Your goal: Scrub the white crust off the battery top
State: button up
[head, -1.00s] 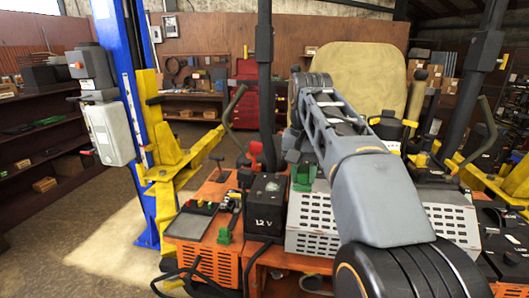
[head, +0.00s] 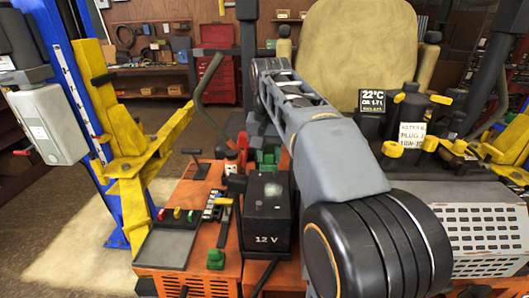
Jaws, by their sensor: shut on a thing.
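The battery (head: 267,222) is a black box marked 12 V. It stands upright on the orange deck, near the middle of the head view. Its dark top (head: 268,187) shows small pale patches; how much white crust lies there is too small to tell. My arm reaches up from the lower right and bends down behind the battery. My gripper (head: 262,145) is partly hidden by my arm. It appears shut on a green thing (head: 268,158), whose shape is unclear. The green thing appears just behind the battery top in the picture; I cannot tell whether they touch.
A dark tray (head: 168,245) and small coloured parts lie left of the battery. A green block (head: 215,259) sits at its front left. The yellow and blue lift post (head: 115,150) stands left. A tan seat (head: 360,55) is behind; perforated panels (head: 480,235) are right.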

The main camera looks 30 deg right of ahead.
jog(key=b, duration=0.6)
send_over(276, 192)
jog(key=w+a, duration=0.1)
jog(key=a, duration=0.1)
jog(key=shift+d+f, duration=0.15)
jog(key=shift+f, duration=3.1)
jog(key=shift+f+b, duration=0.65)
jog(key=shift+f, duration=0.3)
jog(key=shift+s+d+r, duration=0.1)
jog(key=shift+s+d, duration=0.25)
jog(key=shift+d, duration=0.25)
jog(key=shift+s+d, duration=0.3)
jog(key=shift+d, duration=0.35)
jog(key=shift+w+a+p, duration=0.15)
jog(key=shift+a+p, duration=0.2)
jog(key=shift+p, duration=0.25)
